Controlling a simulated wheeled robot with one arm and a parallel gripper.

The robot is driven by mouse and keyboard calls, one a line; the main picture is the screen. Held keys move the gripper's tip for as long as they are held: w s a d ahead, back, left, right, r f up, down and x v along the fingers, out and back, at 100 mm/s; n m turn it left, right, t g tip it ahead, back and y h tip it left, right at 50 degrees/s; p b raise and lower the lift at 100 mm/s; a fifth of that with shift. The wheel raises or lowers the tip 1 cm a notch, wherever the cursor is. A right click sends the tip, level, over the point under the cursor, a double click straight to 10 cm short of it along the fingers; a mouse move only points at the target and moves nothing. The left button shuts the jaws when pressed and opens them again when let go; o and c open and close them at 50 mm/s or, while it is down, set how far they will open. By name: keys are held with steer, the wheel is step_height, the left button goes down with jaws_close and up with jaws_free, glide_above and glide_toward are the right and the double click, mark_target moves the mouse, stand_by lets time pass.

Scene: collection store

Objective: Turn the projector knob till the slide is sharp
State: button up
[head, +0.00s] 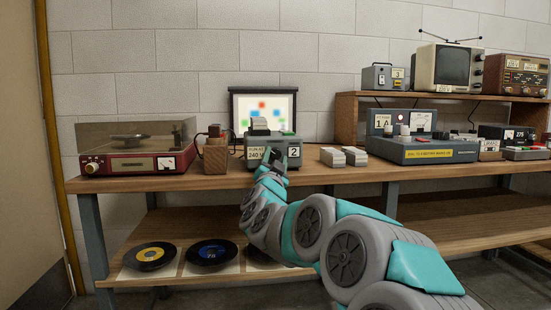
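The projector (293,141), a grey-green box with labels and the number 2, stands on the bench in front of a small framed screen (287,106). The screen shows blue, red, green and yellow patches with soft, blurred edges. My arm reaches up from the lower right, and my gripper (274,157) is at the projector's front face, overlapping it in the head view. The fingers are small and dark here; I cannot tell whether they are open or shut, or whether they touch anything. The projector knob is not visible; my gripper hides part of the front.
A red record player (125,163) and a wooden block with a plug (215,156) stand left of the projector. White switches (344,156) and a grey console (425,150) stand to the right. A raised shelf (347,118) holds a television (446,67). Records (150,256) lie below.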

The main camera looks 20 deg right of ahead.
steer(key=shift+o, duration=1.2)
steer(key=shift+s, duration=0.1)
steer(key=shift+s+a+f, duration=0.1)
steer(key=shift+s+a, duration=0.25)
steer(key=shift+s, duration=0.15)
steer(key=v, duration=0.6)
steer(key=shift+s+f, duration=0.15)
steer(key=shift+f, duration=0.05)
steer(key=shift+a, duration=0.1)
